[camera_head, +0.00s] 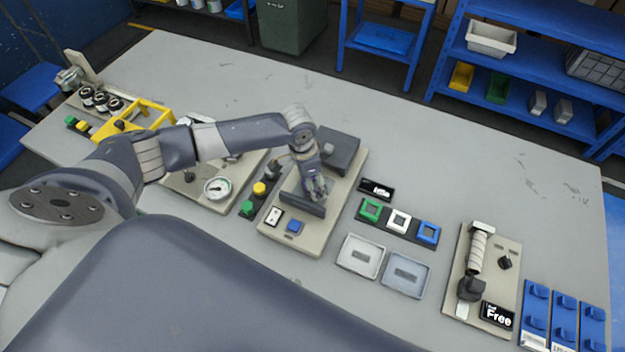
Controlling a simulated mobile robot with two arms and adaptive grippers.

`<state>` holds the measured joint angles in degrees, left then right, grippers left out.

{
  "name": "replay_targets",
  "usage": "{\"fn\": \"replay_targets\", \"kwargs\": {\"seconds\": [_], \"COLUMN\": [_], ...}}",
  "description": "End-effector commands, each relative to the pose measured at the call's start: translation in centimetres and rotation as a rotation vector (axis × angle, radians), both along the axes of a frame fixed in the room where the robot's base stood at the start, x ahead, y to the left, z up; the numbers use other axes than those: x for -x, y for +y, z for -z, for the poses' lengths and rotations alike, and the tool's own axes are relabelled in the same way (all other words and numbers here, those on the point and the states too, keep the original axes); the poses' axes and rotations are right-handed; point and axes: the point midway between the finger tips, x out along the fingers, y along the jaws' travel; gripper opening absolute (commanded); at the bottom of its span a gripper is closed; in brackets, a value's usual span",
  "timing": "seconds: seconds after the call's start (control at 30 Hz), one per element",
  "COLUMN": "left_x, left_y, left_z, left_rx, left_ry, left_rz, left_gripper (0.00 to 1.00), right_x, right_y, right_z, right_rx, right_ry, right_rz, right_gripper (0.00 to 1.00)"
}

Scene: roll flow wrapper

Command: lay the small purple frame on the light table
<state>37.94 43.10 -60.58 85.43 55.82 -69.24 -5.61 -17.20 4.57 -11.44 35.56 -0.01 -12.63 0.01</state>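I cannot make out a purple frame; it may be hidden by my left gripper. Small square frames in green (370,210), white (399,221) and blue (428,233) sit in a row on a dark strip right of the gripper. My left gripper (319,195) points down over a beige board (283,244) with a dark upright plate (301,206) and a dark grey box (338,149). Its fingers are small and overlap the board, so their opening and any held thing are unclear. No part is clearly identifiable as the light table. My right gripper is out of view.
Two shallow trays, one whitish (361,257) and one blue-grey (405,275), lie in front of the frames. A black label (376,189) stands behind them. A gauge board (217,189) is left, a handle board (482,270) right. The grey table's back is clear.

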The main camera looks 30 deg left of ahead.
Motion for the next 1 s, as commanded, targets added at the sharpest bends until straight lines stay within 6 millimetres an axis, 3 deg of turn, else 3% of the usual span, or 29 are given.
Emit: {"fn": "replay_targets", "kwargs": {"seconds": [0.37, 0.8, 1.0], "left_x": [0.0, 1.0, 1.2], "left_y": [0.1, 1.0, 1.2], "left_z": [-1.3, -9.7, -11.8], "left_rx": [0.001, 0.0, 0.0], "left_ry": [-0.002, -0.004, -0.001], "left_rz": [-0.001, 0.0, 0.0], "left_gripper": [0.63, 0.63, 0.63], "right_x": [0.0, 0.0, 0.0], "right_y": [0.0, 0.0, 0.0], "right_z": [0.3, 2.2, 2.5], "right_rx": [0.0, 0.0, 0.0], "right_ry": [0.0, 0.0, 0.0], "right_rz": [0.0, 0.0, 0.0], "right_gripper": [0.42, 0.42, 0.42]}}
